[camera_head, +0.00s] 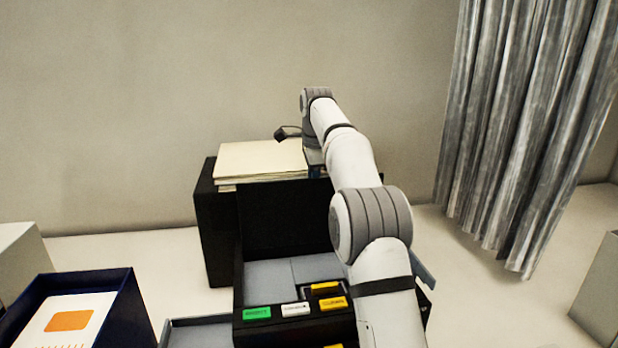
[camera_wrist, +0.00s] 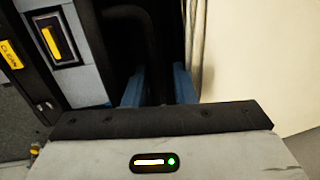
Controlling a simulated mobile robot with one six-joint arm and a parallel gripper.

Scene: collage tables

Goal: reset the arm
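My arm reaches away over the right side of a black cabinet-like box (camera_head: 290,215). In the head view its far end bends down, and the arm hides most of the gripper. In the wrist view my gripper (camera_wrist: 159,88) shows two blue fingers standing apart, with a dark gap between them and nothing clearly held. To their left is a grey panel with a yellow piece in a dark slot (camera_wrist: 51,42). Beside it is a yellow label (camera_wrist: 10,54).
Grey compartments with a green label (camera_head: 257,313), a white label (camera_head: 295,309) and yellow labels (camera_head: 333,303) lie at front. A paper stack (camera_head: 260,162) sits behind. A dark blue box (camera_head: 125,312) stands left, a grey curtain (camera_head: 520,130) hangs right.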

